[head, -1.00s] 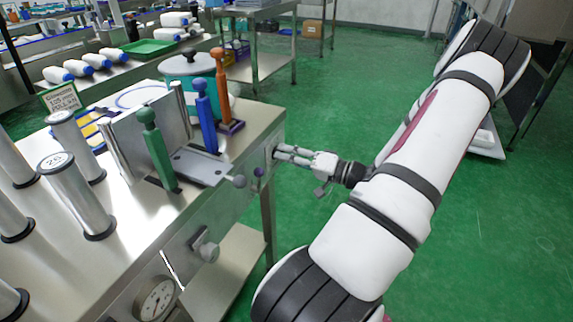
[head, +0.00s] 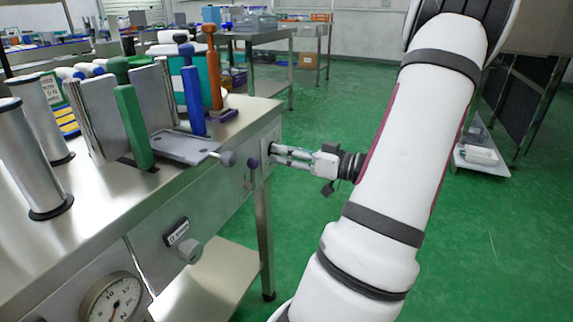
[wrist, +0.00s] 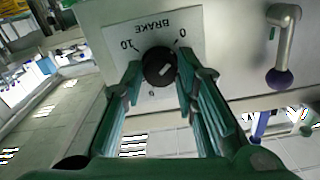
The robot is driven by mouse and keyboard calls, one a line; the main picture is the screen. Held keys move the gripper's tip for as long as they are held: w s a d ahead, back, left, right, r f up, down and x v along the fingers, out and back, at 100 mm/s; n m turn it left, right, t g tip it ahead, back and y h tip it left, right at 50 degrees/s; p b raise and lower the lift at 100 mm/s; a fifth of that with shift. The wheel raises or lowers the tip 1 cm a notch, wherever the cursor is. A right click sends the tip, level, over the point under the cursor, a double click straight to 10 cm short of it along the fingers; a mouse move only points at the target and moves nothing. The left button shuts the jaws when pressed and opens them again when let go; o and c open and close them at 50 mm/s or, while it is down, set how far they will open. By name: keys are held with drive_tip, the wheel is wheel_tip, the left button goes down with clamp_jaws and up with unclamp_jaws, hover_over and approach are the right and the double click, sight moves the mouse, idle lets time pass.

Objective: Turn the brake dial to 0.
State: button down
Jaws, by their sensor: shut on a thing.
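The brake dial (wrist: 158,67) is a round black knob on a pale plate in the wrist view. The plate (wrist: 150,28) appears upside down, with BRAKE, a 10 at left and a 0 at right. A light bar on the knob slants up to the right; which end is the pointer I cannot tell. My gripper (wrist: 160,80) is shut on the dial, one green-padded finger on each side. In the head view my gripper (head: 277,156) reaches the bench's right end face, and the dial is hidden there.
A lever with a purple ball (wrist: 278,78) sits close beside the dial plate. The metal bench (head: 150,205) carries green, blue and orange handles and silver cylinders. A knob (head: 189,251) and a gauge (head: 112,302) are on its front. Green floor lies open at right.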

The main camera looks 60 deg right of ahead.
drive_tip(key=shift+f+n+b, duration=0.15)
drive_tip(key=shift+n+b, duration=0.3)
drive_tip(key=shift+n, duration=0.05)
drive_tip(key=c, duration=1.2)
unclamp_jaws()
drive_tip(key=shift+c, duration=0.2)
drive_tip(key=shift+s, duration=0.15)
drive_tip(key=s, duration=1.1)
drive_tip(key=shift+s+d, duration=0.35)
drive_tip(key=shift+d, duration=0.1)
